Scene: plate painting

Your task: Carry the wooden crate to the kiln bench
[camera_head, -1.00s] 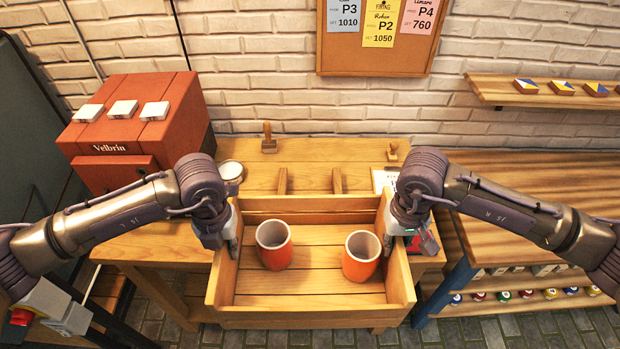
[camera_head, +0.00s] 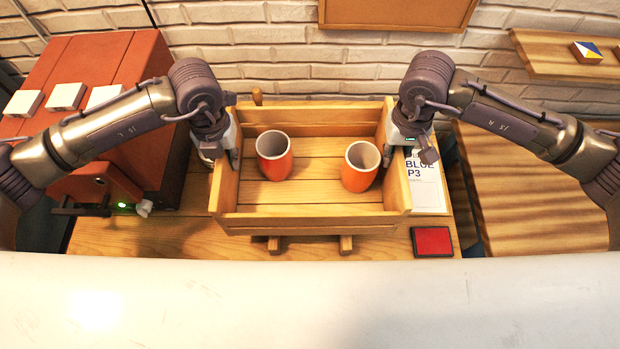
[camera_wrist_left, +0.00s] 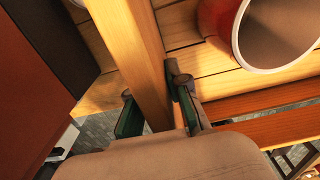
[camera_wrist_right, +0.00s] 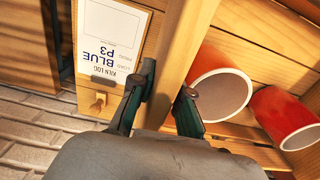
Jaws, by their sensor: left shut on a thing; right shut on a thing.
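The wooden crate (camera_head: 310,222) is over the kiln bench (camera_head: 190,237), roughly level. Two orange-red cups (camera_head: 273,157) (camera_head: 360,168) stand in it, apart from each other. My left gripper (camera_head: 230,158) is shut on the crate's left wall; the left wrist view shows its fingers on either side of the wall (camera_wrist_left: 132,45). My right gripper (camera_head: 395,150) is shut on the right wall, also seen between its fingers in the right wrist view (camera_wrist_right: 185,50). Two wooden runners (camera_head: 273,244) (camera_head: 346,244) show below the crate's front. I cannot tell whether the crate touches them.
The red kiln (camera_head: 110,55) stands at the left, with a small green light on its front. A white card reading "BLUE P3" (camera_head: 428,190) and a red pad (camera_head: 432,241) lie right of the crate. A brick wall is behind; another wooden table (camera_head: 540,190) is at the right.

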